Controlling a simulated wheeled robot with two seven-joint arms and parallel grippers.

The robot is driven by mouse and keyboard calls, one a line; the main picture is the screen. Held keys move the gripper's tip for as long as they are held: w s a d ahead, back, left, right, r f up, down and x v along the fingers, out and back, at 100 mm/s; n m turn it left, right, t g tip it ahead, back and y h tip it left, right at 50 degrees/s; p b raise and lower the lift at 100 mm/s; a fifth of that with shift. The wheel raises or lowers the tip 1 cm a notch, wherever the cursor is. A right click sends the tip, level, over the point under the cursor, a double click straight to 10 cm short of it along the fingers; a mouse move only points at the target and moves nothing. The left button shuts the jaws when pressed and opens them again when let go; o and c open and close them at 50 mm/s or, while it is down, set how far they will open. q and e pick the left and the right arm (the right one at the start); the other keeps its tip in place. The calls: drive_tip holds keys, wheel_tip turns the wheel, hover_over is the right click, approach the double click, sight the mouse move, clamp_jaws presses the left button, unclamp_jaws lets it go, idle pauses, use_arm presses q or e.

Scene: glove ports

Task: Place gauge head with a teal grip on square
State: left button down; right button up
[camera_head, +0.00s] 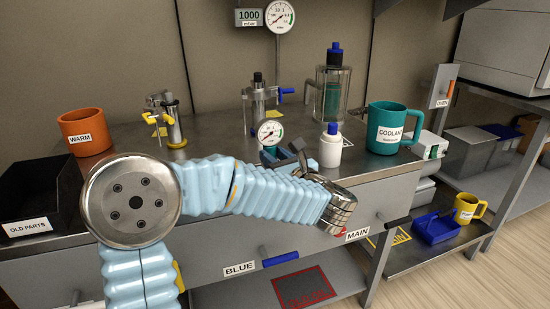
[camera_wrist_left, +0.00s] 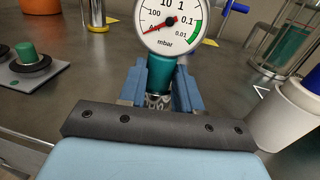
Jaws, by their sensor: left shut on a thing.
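The gauge head has a round white dial (camera_head: 270,132) and a teal grip (camera_wrist_left: 160,76). My left gripper (camera_head: 284,157) is shut on the teal grip, with one blue finger on each side in the left wrist view. The gauge head is upright, dial on top, over the front part of the steel bench. I cannot tell the gap beneath it. Which square is meant is not clear. My right gripper is not in view.
A white bottle with a blue cap (camera_head: 330,147) stands close right of the gripper. A teal coolant mug (camera_head: 386,128) is farther right. Behind stand a clamp-like fixture (camera_head: 258,99) and a glass cylinder (camera_head: 331,88). An orange mug (camera_head: 84,132) is at left.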

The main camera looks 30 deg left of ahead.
use_arm(q)
drive_tip(key=c, duration=0.8)
unclamp_jaws()
drive_tip(key=shift+r+p, duration=0.25)
drive_tip(key=shift+p, duration=0.25)
drive_tip(key=b+v, duration=0.3)
drive_tip(key=v, duration=0.9)
drive_tip(key=shift+d+f, duration=0.1)
drive_tip(key=shift+f, duration=0.05)
